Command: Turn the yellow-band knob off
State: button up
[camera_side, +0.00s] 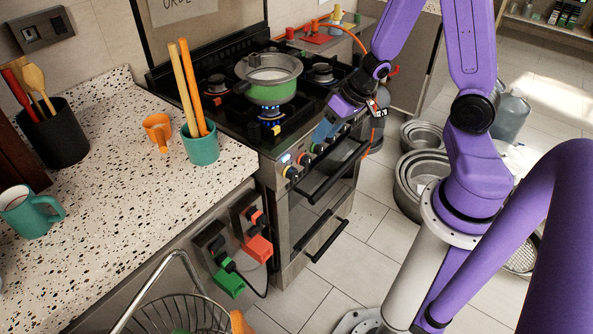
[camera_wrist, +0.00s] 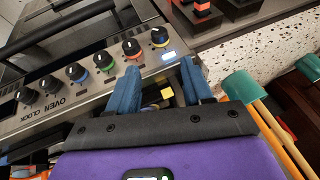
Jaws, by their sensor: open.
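The yellow-band knob (camera_wrist: 159,37) is at the end of the knob row on the stove front in the wrist view, beside a small lit display. In the side view it is the nearest knob (camera_side: 290,172), at the lower left of the row. My gripper (camera_side: 325,130) is in front of the stove's upper front edge, with its blue fingers pointing down and left. In the wrist view my gripper (camera_wrist: 160,82) is open with nothing clearly held, its fingers apart from the yellow-band knob. A blue flame (camera_side: 271,126) burns at the front of the stove.
Other knobs with red (camera_wrist: 131,48), green (camera_wrist: 103,61) and blue (camera_wrist: 76,72) bands line the panel. A green pot (camera_side: 268,90) stands on the stove. A black oven handle (camera_side: 330,175) juts out below. A teal cup (camera_side: 200,148) with wooden utensils stands on the counter.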

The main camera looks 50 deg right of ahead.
aim_at(296, 171)
jog(key=shift+x, duration=8.2)
jog(key=shift+d, duration=0.1)
jog(key=c, duration=0.8)
